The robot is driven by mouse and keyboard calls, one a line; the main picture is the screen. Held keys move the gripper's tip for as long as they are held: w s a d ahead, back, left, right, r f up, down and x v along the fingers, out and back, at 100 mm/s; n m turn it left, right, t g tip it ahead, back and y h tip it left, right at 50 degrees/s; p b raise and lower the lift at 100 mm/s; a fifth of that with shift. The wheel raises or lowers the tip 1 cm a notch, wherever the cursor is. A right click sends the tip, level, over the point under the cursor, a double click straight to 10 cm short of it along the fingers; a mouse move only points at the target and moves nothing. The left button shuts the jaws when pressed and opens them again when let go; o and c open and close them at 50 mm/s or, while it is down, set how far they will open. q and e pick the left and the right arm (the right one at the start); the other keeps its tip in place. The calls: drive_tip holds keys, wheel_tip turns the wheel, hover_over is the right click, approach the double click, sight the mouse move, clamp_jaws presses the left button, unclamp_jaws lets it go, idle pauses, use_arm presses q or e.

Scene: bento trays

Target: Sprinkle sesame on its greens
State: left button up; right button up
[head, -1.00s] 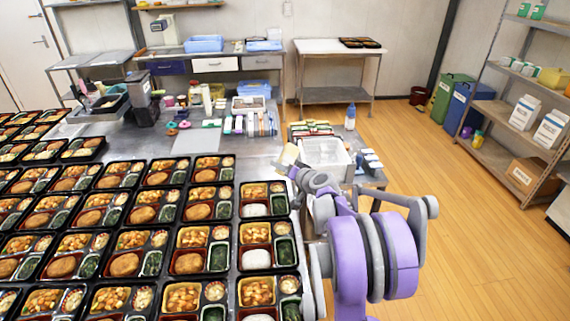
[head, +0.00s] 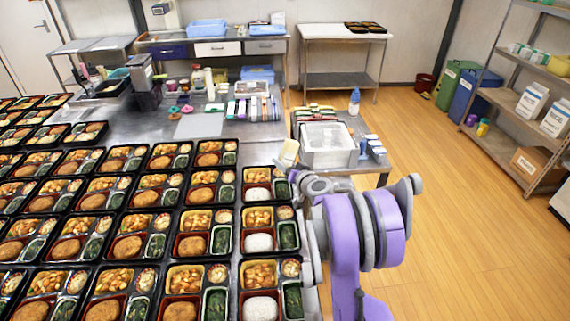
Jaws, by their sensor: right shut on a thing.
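My right gripper (head: 290,175) is shut on a small pale yellow container (head: 288,152), held slightly tilted near the right edge of the tray table. The jaws are small and partly hidden by my own wrist. Bento trays with white rice stand in the rightmost column, just left of my right arm. Dark greens fill the right compartment of the tray nearest the gripper (head: 280,189), of the middle one (head: 289,236) and of the front one (head: 293,299). Sesame on any greens is too small to make out. My left gripper is out of view.
Many filled bento trays (head: 193,243) cover the left of the table. A side stand holds a clear-topped white bin (head: 328,158), a bottle (head: 354,101) and small boxes (head: 375,148). A grey board (head: 199,125) lies behind the trays. Open floor lies to the right.

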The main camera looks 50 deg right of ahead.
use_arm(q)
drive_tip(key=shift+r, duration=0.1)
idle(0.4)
use_arm(e)
wheel_tip(320, 180, down, 4)
drive_tip(key=shift+r+b, duration=0.1)
drive_tip(key=shift+b, duration=0.75)
drive_tip(key=shift+s+r, duration=0.2)
drive_tip(key=shift+w+r+p, duration=0.2)
drive_tip(key=shift+r+p, duration=0.05)
drive_tip(key=shift+p, duration=0.05)
drive_tip(key=shift+r+p, duration=0.9)
drive_tip(key=shift+r, duration=0.7)
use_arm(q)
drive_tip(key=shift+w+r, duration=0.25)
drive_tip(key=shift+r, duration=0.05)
use_arm(e)
drive_tip(key=shift+f, duration=0.15)
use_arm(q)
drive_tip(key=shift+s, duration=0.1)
